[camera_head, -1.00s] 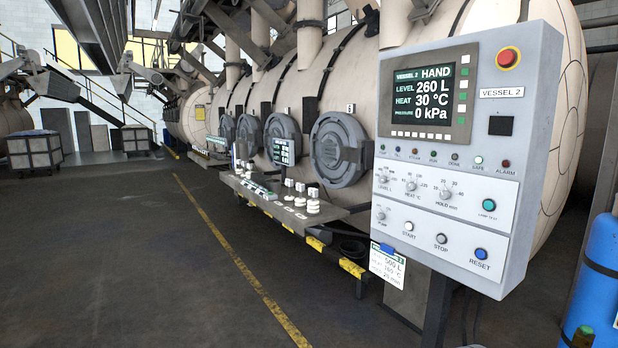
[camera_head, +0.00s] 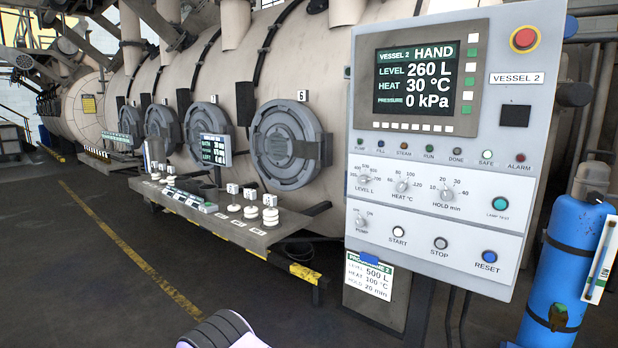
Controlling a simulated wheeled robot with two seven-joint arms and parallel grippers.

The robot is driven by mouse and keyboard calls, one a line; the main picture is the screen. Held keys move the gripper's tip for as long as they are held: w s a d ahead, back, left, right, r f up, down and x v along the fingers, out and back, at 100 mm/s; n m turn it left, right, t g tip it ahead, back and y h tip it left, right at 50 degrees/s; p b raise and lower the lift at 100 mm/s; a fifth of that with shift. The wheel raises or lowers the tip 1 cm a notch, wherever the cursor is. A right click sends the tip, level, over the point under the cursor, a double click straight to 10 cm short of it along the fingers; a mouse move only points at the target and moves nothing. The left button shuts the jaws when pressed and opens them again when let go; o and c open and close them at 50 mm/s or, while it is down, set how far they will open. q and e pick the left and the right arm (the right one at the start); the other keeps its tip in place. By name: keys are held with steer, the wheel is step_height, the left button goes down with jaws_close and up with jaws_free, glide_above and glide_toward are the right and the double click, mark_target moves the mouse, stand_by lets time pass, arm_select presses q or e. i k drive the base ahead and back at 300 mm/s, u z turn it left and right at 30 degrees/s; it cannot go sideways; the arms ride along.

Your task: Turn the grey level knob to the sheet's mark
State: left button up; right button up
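The grey level knob (camera_head: 364,179) is the leftmost of three small dials on the control panel (camera_head: 432,215). Its scale figures are too small to read surely. The screen (camera_head: 420,78) reads VESSEL 2 HAND, LEVEL 260 L, HEAT 30 °C, PRESSURE 0 kPa. The sheet (camera_head: 369,276) hangs under the panel's lower left, with a blue clip at its top. It reads LEVEL 500 L, HEAT 100 °C, HOLD 20 min. No gripper fingers are in view, and nothing touches the knob. A rounded dark part of my arm shows at the bottom edge.
The heat knob (camera_head: 402,186) and hold knob (camera_head: 446,195) sit right of the level knob; the pump knob (camera_head: 360,221) is below. A red stop button (camera_head: 524,39) is top right. A blue cylinder (camera_head: 566,265) stands right. A shelf (camera_head: 240,229) with white stacked pieces is left.

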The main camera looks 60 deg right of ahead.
mark_target(362, 180)
steer(key=z, duration=0.15)
steer(key=i, duration=1.1)
steer(key=z, duration=1.15)
steer(key=i, duration=0.95)
steer(key=z, duration=0.85)
